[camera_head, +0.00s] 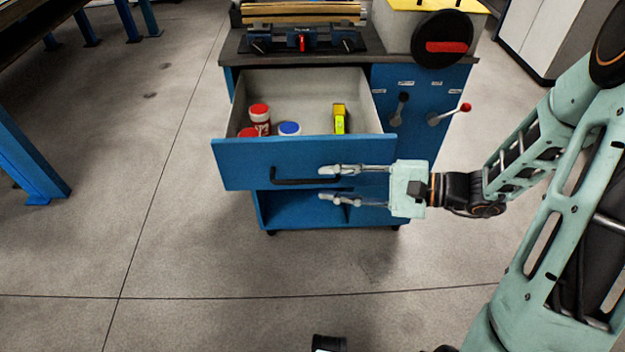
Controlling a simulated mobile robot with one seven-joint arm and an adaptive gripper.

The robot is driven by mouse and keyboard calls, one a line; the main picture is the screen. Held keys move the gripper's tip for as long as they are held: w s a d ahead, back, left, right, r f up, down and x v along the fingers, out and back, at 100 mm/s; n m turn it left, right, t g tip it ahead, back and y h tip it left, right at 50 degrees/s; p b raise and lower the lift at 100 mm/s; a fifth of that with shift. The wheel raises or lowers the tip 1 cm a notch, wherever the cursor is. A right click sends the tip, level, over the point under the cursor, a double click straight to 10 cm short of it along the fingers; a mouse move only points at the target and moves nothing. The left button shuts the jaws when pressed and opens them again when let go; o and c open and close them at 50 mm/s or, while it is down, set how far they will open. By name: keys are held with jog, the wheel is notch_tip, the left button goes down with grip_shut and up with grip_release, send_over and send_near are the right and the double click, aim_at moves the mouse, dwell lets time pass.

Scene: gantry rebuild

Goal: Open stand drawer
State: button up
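The blue stand (420,140) faces me, with its drawer (235,165) pulled well out toward me. The drawer has a blue front and a grey inside, with a black bar handle (290,181) low on the front. My gripper (322,184) reaches in from the right, its two fingers apart, one above the other. The upper fingertip is near the right end of the handle, and the lower one is below the drawer front. I cannot tell whether the upper finger touches the handle.
In the drawer lie red-and-white containers (260,116), a blue-lidded jar (289,129) and a yellow item (340,118). A lever with a red knob (451,113) sticks out right of the drawer. A blue table leg (30,155) stands left. The floor in front is mostly clear.

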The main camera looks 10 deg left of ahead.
jog(key=v, duration=0.6)
jog(key=shift+r, duration=0.1)
